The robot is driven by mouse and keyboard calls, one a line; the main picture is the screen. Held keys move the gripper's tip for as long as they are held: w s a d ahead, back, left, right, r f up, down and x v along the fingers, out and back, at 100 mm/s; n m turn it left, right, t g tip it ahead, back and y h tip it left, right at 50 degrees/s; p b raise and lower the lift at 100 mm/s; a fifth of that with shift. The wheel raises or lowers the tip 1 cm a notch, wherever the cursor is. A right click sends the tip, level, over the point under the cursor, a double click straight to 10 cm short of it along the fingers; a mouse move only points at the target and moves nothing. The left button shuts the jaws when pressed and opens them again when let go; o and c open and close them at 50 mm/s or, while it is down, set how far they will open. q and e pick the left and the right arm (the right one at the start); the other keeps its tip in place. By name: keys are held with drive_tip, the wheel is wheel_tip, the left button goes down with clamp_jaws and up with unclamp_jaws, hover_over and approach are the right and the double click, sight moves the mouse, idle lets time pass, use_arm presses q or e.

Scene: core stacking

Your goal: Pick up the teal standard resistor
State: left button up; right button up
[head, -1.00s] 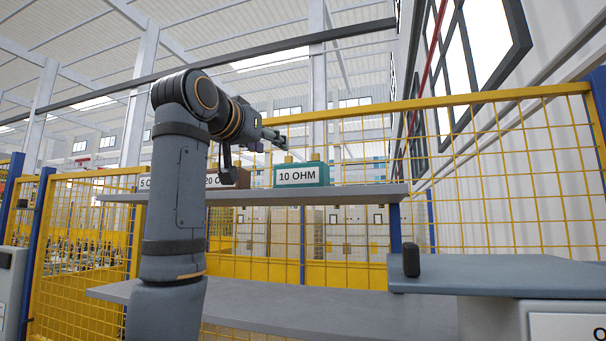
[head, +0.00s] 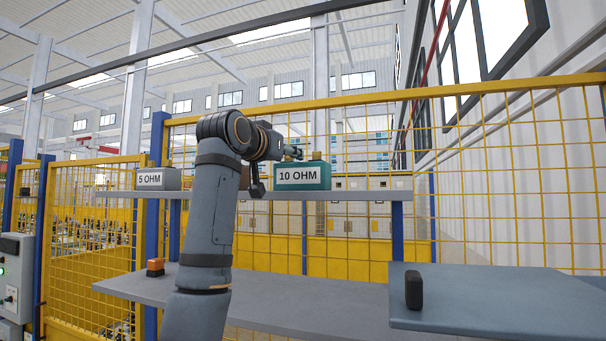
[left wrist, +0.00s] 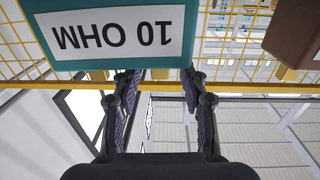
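The teal resistor (head: 303,176) is a box with a white "10 OHM" label, standing on the upper shelf (head: 350,195). In the left wrist view the teal resistor (left wrist: 84,67) fills the upper left, with its label upside down. My left gripper (head: 293,153) is at the box's top, towards its left side. In the left wrist view my left gripper (left wrist: 158,82) has its two fingers spread apart close to the box's top edge. A small brass-coloured piece shows between the fingertips. Whether the fingers touch it I cannot tell. My right gripper is in neither view.
A grey "5 OHM" box (head: 158,179) stands left on the upper shelf. A brown box (left wrist: 294,32) is beside the teal one in the wrist view. A small orange-and-black item (head: 155,267) lies on the lower shelf (head: 270,294). A black block (head: 413,290) stands on the right table (head: 500,300).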

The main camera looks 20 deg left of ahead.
use_arm(q)
drive_tip(key=shift+s+r, duration=0.1)
drive_tip(key=shift+s, duration=0.05)
clamp_jaws()
drive_tip(key=shift+r, duration=0.1)
wheel_tip(320, 180, up, 10)
idle(0.6)
